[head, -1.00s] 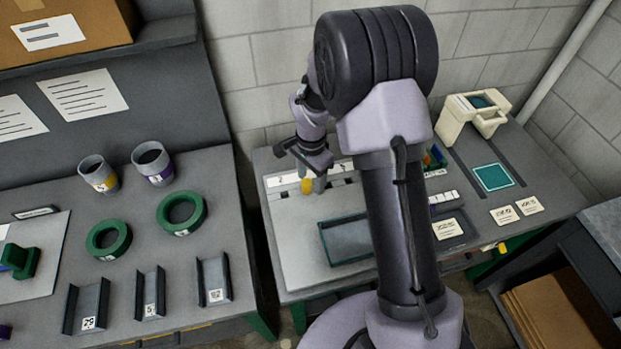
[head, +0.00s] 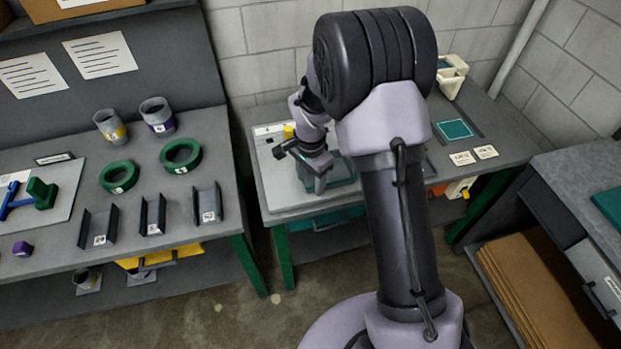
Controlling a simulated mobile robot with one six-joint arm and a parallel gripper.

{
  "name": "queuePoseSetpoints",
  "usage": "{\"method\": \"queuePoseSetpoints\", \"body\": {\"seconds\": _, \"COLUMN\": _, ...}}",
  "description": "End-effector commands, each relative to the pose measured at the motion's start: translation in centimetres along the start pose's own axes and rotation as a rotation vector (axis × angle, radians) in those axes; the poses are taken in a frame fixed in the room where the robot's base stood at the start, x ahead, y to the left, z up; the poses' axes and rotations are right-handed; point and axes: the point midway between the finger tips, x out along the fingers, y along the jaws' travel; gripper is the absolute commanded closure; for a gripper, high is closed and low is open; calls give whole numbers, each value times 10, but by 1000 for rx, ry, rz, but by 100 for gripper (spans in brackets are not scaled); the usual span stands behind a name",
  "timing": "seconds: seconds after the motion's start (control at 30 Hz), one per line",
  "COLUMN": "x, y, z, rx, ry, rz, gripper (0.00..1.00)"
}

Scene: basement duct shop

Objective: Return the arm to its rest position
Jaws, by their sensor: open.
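My arm rises through the middle of the head view and hides part of the middle bench (head: 285,195). My gripper (head: 318,186) points down at the end of the bent arm, over or in front of the teal-edged tray (head: 343,184). I cannot tell its exact height above the tray. Its jaws are open, and I see nothing held between them. A small yellow piece (head: 289,131) stands at the white strip (head: 268,129) at the back of this bench, apart from my gripper.
The left bench (head: 120,240) holds two grey cups, two green rings (head: 119,176) and several grey channel pieces. A cream device (head: 452,78) and a teal square (head: 455,129) are on the right of the middle bench. A cabinet with cardboard (head: 535,290) stands at right.

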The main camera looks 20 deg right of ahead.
Motion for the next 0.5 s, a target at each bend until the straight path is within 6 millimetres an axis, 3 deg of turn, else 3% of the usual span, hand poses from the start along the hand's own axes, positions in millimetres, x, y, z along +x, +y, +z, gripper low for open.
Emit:
{"method": "queuePoseSetpoints", "body": {"seconds": 0.37, "x": -6, "y": 0, "z": 1, "rx": -9, "ry": 3, "rz": -10, "gripper": 45}}
{"method": "queuePoseSetpoints", "body": {"seconds": 0.47, "x": -41, "y": 8, "z": 8, "rx": -74, "ry": 20, "rz": -70, "gripper": 45}}
{"method": "queuePoseSetpoints", "body": {"seconds": 0.5, "x": -63, "y": 17, "z": 15, "rx": -119, "ry": 34, "rz": -108, "gripper": 45}}
